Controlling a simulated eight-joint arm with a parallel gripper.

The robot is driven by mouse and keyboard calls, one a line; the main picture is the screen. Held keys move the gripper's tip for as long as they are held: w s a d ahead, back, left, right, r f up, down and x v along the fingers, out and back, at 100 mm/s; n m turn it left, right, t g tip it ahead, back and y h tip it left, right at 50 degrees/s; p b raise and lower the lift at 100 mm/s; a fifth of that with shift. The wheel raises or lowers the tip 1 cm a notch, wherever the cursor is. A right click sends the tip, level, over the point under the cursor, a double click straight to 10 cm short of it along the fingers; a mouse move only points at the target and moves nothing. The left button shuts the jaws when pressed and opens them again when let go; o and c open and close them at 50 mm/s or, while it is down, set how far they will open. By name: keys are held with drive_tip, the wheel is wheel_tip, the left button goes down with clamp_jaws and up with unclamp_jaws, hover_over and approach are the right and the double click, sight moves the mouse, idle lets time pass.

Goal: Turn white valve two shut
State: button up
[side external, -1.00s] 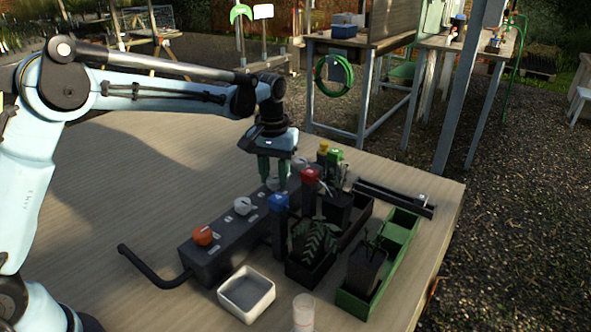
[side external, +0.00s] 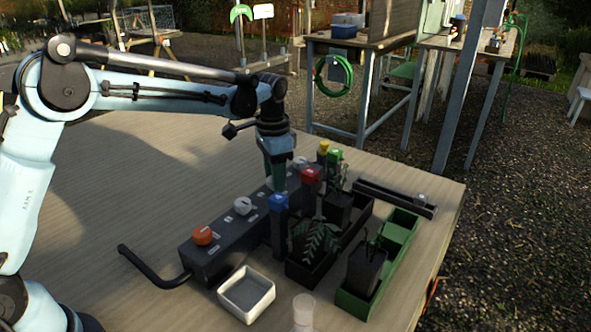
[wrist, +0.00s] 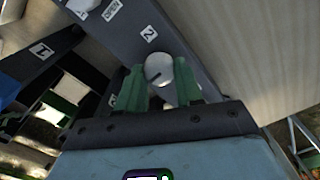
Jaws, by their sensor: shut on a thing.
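The dark valve box (side external: 232,236) runs across the table, with an orange knob (side external: 202,235) at its near end and a white knob (side external: 242,206) further along. My gripper (side external: 278,188) points down over the box beyond that knob. In the side view my fingers hide this valve. Another white knob (side external: 301,162) shows behind my gripper.
A black planter (side external: 300,273), green tray (side external: 401,231) and white dish (side external: 246,294) lie to the right and in front. The table at left is clear.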

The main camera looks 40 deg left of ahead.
drive_tip(key=shift+m, duration=0.6)
drive_tip(key=o, duration=1)
drive_tip(key=shift+o, duration=0.2)
drive_tip(key=shift+r, duration=0.1)
wheel_tip(320, 180, up, 12)
